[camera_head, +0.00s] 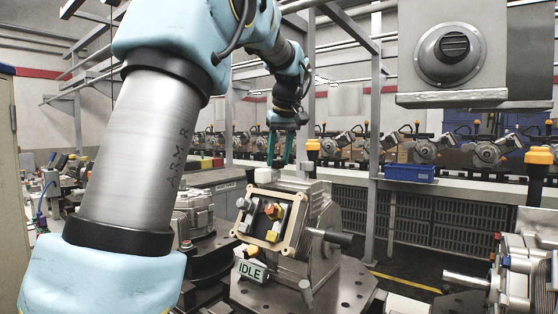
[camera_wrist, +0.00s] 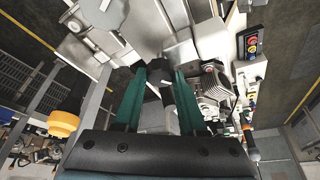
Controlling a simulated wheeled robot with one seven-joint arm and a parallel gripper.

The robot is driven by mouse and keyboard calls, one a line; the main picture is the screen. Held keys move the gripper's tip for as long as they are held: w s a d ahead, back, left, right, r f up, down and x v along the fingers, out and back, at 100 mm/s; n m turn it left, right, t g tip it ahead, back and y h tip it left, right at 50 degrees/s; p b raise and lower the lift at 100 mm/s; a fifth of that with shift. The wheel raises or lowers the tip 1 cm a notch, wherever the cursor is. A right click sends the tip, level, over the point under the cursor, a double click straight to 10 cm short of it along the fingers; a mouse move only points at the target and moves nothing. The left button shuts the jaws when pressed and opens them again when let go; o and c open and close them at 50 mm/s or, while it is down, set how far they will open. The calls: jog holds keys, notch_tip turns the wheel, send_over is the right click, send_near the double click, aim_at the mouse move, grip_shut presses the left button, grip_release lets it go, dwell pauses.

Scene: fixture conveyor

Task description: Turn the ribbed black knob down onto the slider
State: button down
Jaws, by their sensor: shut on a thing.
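My gripper (camera_head: 279,160) points down above the grey fixture housing (camera_head: 314,205), its two green fingers close together. In the wrist view my gripper (camera_wrist: 160,74) is shut on a dark piece between the fingers, which I take to be the black knob (camera_wrist: 153,92). Its ribs cannot be made out, and in the head view it is too small to tell. Pale grey metal blocks lie around the fingertips, and I cannot tell which is the slider. Whether the knob touches it is hidden.
A framed panel (camera_head: 270,219) with coloured fittings and an IDLE sign (camera_head: 252,270) sits on the housing's front. An orange-capped post (camera_head: 312,150) stands close right of my gripper. A shaft (camera_head: 330,236) sticks out right. A blue bin (camera_head: 409,173) and a row of machines lie behind.

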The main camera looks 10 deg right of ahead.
jog(key=m, duration=0.1)
jog(key=m+h, duration=0.1)
jog(key=m, duration=0.1)
jog(key=shift+a+r+m, duration=0.15)
jog(key=shift+m, duration=0.15)
jog(key=shift+w+r+m+h+p, duration=0.15)
jog(key=shift+m+h, duration=0.3)
jog(key=shift+m, duration=0.45)
jog(key=shift+s+f+m+h+p, duration=0.15)
jog(key=shift+m+h, duration=0.3)
jog(key=shift+m, duration=0.45)
jog(key=shift+w+r, duration=0.15)
jog(key=c, duration=0.8)
grip_release()
jog(key=o, duration=0.3)
jog(key=shift+f, duration=0.2)
jog(key=shift+o, duration=0.2)
jog(key=b+v, duration=0.1)
jog(key=v, duration=1)
jog(key=shift+w, duration=0.1)
